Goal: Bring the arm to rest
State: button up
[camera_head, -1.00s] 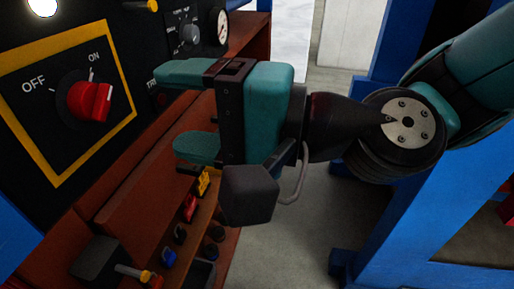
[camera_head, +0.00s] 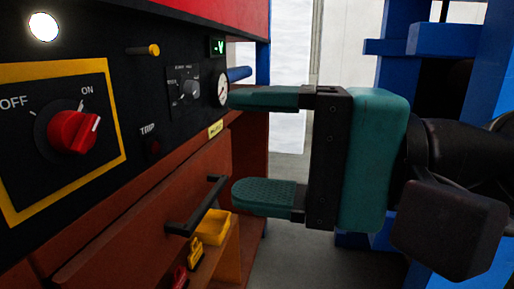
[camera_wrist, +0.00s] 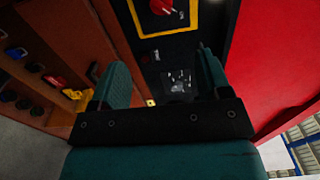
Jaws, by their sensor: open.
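My gripper (camera_head: 236,145) is open and empty, in front of the panel at the right of the head view, with its teal fingers pointing left. It is clear of the red rotary knob (camera_head: 73,132), which sits inside a yellow frame (camera_head: 122,130) on the black panel. The knob's white mark is towards the right, on the ON side. In the wrist view the two fingers stand apart (camera_wrist: 160,75) and the red knob (camera_wrist: 163,7) shows beyond them at the top.
A drawer handle (camera_head: 197,205) and a yellow bin (camera_head: 213,228) lie below the panel. A gauge (camera_head: 222,89) and a small selector (camera_head: 190,89) are near the upper finger. Blue framework (camera_head: 425,40) stands behind my arm at the right.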

jog(key=d+f+n+g+h+p, duration=0.1)
jog(key=d+f+n+h+p, duration=0.3)
jog(key=d+h, duration=0.2)
jog(key=s+d+f+n+g+h+p, duration=0.1)
jog(key=d+f+n+g+h+p, duration=0.1)
jog(key=d+n+h+p, duration=0.3)
jog(key=d+f+h, duration=0.1)
jog(key=d+h, duration=0.1)
jog(key=d, duration=0.1)
jog(key=shift+d+f+g, duration=0.25)
jog(key=shift+f+g, duration=0.05)
jog(key=shift+f, duration=0.1)
jog(key=shift+s+d+f+n, duration=0.15)
jog(key=shift+d+f+n, duration=0.05)
jog(key=shift+d+n, duration=0.1)
jog(key=shift+c, duration=0.3)
